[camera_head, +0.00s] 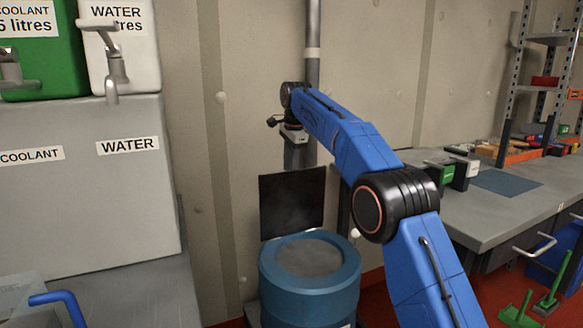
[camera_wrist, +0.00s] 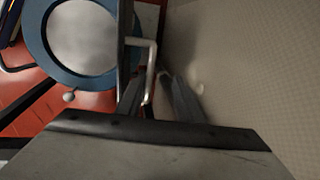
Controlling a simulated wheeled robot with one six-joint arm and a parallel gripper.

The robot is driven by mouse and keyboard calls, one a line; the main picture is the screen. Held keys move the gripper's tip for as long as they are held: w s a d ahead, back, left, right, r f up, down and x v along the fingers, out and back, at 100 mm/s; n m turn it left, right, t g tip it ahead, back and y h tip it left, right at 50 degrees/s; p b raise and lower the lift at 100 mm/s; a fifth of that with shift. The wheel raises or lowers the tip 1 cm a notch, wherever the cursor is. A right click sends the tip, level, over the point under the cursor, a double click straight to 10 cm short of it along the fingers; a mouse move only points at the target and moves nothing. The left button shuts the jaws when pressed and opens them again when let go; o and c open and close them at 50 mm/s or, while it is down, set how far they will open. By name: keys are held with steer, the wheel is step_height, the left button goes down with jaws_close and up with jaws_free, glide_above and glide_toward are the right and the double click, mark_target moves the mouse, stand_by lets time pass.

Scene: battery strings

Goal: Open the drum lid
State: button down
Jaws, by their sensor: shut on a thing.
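The blue drum (camera_head: 310,285) stands on the floor by the wall. Its round mouth, with a grey surface inside, shows uncovered; the drum also shows in the wrist view (camera_wrist: 40,62). The dark square drum lid (camera_head: 292,205) stands upright at the drum's back edge. In the wrist view the lid is nearly edge-on, and a pale bent handle (camera_wrist: 152,62) sticks out on its wall side. My gripper (camera_wrist: 152,88) points down there, shut on the handle. In the head view my gripper (camera_head: 296,155) is above and behind the lid, its fingertips hidden.
A wall with a vertical pipe (camera_head: 313,45) rises close behind the lid. A grey cabinet (camera_head: 85,200) with coolant and water containers stands left. A workbench (camera_head: 480,215) with small items is right. A pale ball knob (camera_head: 355,233) sits beside the drum.

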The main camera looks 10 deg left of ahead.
steer(key=shift+w+a+f, duration=0.2)
steer(key=shift+w+f, duration=0.05)
steer(key=shift+f, duration=0.05)
steer(key=c, duration=1.9)
jaws_free()
steer(key=shift+w+a+f, duration=0.1)
steer(key=shift+f, duration=0.05)
steer(key=shift+o, duration=0.2)
steer(key=shift+r, duration=0.2)
step_height(320, 180, up, 7)
steer(key=s, duration=0.1)
steer(key=shift+d, duration=0.45)
steer(key=shift+s+r, duration=0.1)
steer(key=shift+s, duration=0.05)
steer(key=shift+d, duration=0.1)
